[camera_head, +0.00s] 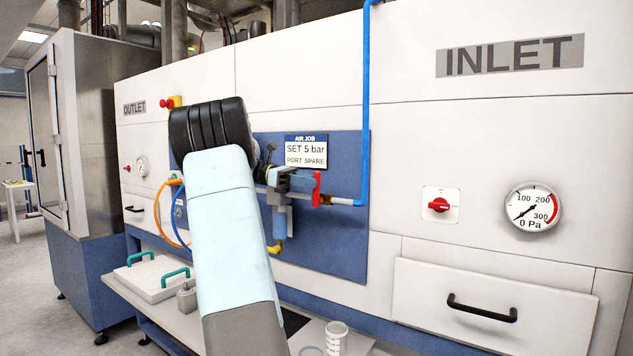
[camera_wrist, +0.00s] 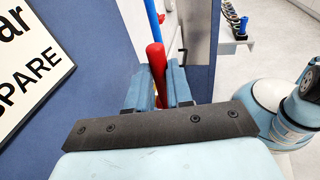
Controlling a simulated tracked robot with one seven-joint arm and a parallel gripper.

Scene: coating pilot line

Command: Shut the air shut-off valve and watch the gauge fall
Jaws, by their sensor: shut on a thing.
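The air shut-off valve's red lever (camera_head: 317,189) is on the blue panel (camera_head: 345,240), at the pipe that leads right to the blue air line. The lever looks upright, across the level pipe. My gripper (camera_head: 304,184) is shut on it from the left. In the wrist view the red lever (camera_wrist: 156,68) stands between the two blue-grey fingers of my gripper (camera_wrist: 157,88). The valve body is partly hidden by the gripper. My arm covers the panel's left part, and I cannot make out an air gauge there.
A sign (camera_head: 306,152) reads "SET 5 bar, PORT SPARE". A round dial (camera_head: 533,206) marked Pa and a red rotary switch (camera_head: 440,205) are at the right. A blue pipe (camera_head: 366,100) runs up the wall. A shelf below holds a white lidded box (camera_head: 152,276) and a jar (camera_head: 336,337).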

